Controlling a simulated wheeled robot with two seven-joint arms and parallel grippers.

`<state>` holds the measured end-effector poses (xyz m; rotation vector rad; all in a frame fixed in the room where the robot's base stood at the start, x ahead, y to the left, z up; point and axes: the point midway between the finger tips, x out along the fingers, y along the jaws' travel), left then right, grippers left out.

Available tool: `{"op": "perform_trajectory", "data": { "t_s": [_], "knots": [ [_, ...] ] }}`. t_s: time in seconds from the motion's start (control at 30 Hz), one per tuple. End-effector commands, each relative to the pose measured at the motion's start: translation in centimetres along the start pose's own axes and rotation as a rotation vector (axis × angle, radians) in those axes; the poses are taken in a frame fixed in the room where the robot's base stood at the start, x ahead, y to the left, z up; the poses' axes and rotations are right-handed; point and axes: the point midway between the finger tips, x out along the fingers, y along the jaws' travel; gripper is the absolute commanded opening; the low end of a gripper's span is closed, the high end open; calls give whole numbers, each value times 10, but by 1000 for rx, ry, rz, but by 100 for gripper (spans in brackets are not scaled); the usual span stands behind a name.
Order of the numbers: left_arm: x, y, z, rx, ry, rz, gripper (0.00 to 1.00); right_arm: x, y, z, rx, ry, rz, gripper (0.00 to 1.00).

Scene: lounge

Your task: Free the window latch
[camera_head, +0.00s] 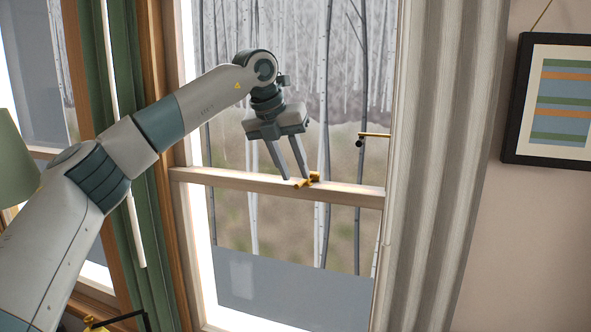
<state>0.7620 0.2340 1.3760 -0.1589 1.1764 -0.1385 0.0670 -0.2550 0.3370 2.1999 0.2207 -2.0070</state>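The window latch (313,179) is a small brass fitting on top of the pale wooden middle rail (235,180) of the window. My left gripper (295,177) comes in from the left and points down at the rail. Its two fingers are apart, with the tips right by the latch. I cannot tell whether a fingertip touches the latch or only overlaps it in the picture. No part of my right gripper shows.
A grey curtain (440,150) hangs right of the window and a green curtain (150,230) left of it. A small brass-and-black fitting (374,135) sticks out near the grey curtain. A framed striped picture (550,100) hangs on the right wall. A lampshade (15,160) stands at the left edge.

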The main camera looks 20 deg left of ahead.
Motion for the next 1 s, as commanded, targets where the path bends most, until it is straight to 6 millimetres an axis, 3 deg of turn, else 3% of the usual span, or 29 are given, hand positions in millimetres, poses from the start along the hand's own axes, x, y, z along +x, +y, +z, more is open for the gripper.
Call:
{"op": "perform_trajectory", "data": {
  "t_s": [0.23,0.57,0.7,1.0],
  "knots": [
    [19,1,0,0,1,2,29,-7,0,-1,0,0,0,31],
    [21,1,0,0,0,1,29,-7,0,0,0,0,0,31],
    [21,1,0,0,0,1,0,-7,0,0,0,0,0,31],
    [22,-2,0,-2,-1,2,0,-6,0,0,-1,0,0,31]
  ]
}}
